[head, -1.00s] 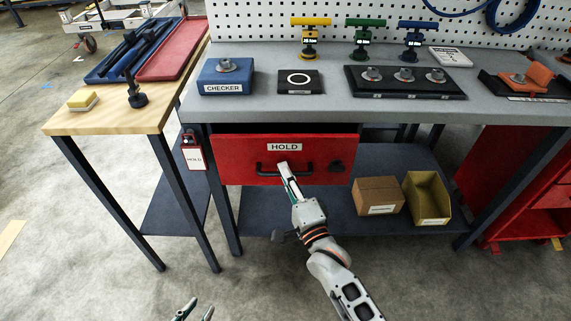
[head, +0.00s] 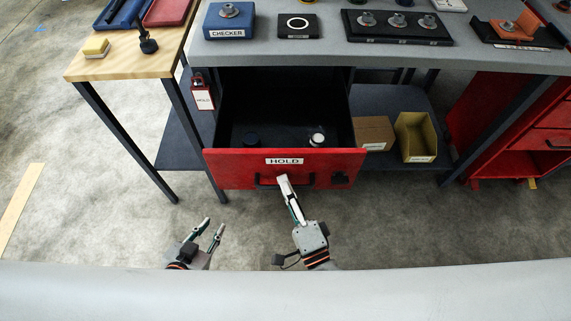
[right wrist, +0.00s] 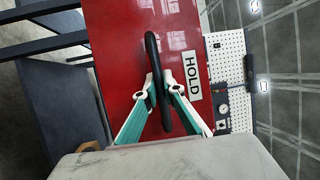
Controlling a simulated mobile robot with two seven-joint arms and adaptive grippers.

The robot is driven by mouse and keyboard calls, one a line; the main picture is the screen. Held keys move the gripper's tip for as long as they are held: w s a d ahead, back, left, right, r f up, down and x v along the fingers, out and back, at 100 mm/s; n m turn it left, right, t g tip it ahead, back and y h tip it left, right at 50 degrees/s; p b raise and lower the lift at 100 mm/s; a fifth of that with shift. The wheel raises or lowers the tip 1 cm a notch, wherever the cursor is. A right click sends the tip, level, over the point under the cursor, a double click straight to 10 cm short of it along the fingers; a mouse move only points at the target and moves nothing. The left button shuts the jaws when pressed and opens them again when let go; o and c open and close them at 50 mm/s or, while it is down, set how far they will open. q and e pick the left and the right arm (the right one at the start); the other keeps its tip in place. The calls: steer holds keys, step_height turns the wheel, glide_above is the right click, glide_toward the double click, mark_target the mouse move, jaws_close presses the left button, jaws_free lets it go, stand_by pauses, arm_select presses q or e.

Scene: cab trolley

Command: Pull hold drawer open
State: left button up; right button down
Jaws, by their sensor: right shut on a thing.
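The red hold drawer (head: 235,165) is pulled out from under the grey workbench, with its dark inside showing in the head view. My right gripper (head: 283,180) is shut on the black drawer handle (head: 265,181). In the right wrist view its fingers (right wrist: 160,84) close around the handle bar (right wrist: 152,50), beside the HOLD label (right wrist: 192,77). My left gripper (head: 213,229) is open and empty, low in front of the bench, apart from everything.
The grey bench top (head: 270,52) carries a blue checker block (head: 228,22) and a black rack (head: 395,30). A wooden side table (head: 130,65) stands left, with a red tag (head: 202,94) beside the drawer. Bins (head: 416,138) sit on the lower shelf. Floor in front is clear.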

steer(key=shift+s, duration=1.25)
steer(key=c, duration=2.4)
jaws_free()
steer(key=v, duration=1.2)
